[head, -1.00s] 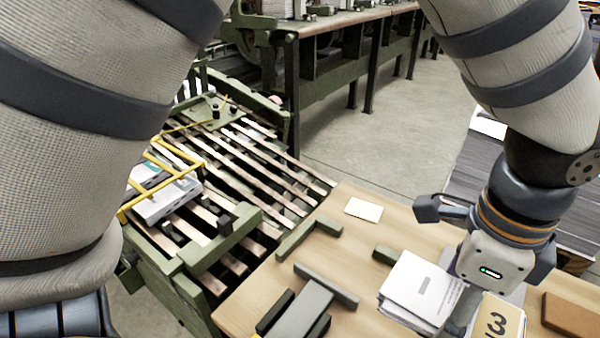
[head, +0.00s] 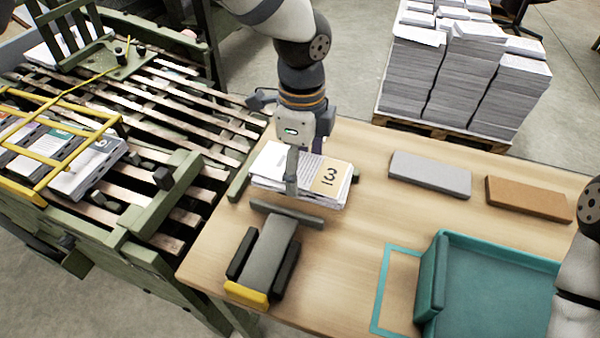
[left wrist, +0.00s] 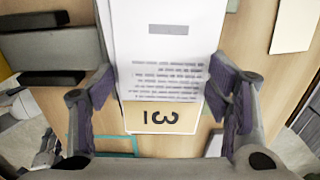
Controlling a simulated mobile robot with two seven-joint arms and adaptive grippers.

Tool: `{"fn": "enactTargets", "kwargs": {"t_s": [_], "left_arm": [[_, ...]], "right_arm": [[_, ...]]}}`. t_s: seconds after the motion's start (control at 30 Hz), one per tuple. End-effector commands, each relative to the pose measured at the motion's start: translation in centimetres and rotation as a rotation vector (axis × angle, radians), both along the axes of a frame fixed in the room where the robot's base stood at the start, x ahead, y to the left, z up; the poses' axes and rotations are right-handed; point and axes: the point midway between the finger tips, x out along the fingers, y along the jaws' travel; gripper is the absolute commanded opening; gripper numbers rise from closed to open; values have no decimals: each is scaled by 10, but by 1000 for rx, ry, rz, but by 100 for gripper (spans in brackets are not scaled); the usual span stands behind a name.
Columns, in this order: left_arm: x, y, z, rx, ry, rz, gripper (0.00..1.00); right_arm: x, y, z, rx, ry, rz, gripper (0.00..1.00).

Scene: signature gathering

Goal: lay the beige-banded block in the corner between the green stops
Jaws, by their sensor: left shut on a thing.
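The beige-banded block (head: 275,163) is a stack of white printed sheets with a beige band marked 3. My left gripper (head: 299,174) is shut on it, one finger on each long side; the wrist view shows the block (left wrist: 165,50) between the fingers. The block is low over the wooden table; I cannot tell whether it touches. A green stop (head: 239,182) lies just left of it, a grey-green stop (head: 287,213) along its near side. My right gripper is out of view.
A grey block (head: 430,174) and a brown block (head: 528,197) lie to the right. A teal tray (head: 500,245) stands at the front right, beside a teal outline (head: 378,290). A grey rest with a yellow end (head: 246,293) lies nearer. A slatted machine (head: 150,120) adjoins the left.

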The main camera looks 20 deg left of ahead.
Motion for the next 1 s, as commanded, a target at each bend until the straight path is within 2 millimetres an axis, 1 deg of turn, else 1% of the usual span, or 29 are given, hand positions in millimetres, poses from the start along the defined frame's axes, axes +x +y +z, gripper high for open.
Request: {"fn": "enactTargets", "kwargs": {"t_s": [0.13,0.23,0.3,0.5,0.63,0.67,0.7,1.0], "left_arm": [[8,8,-13,-1,0,3,28],[7,8,-34,1,3,0,28],[7,8,-42,0,-1,0,28],[8,7,-40,0,-6,1,28],[8,7,-44,0,-4,1,28],[7,7,-45,0,-3,1,75],[7,7,-44,0,-4,1,79],[8,7,-43,0,-5,1,79]], "right_arm": [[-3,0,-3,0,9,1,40],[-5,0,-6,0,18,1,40],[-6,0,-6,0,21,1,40],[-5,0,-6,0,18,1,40],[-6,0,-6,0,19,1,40],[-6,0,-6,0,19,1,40],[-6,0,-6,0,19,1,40],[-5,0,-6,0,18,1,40]]}}
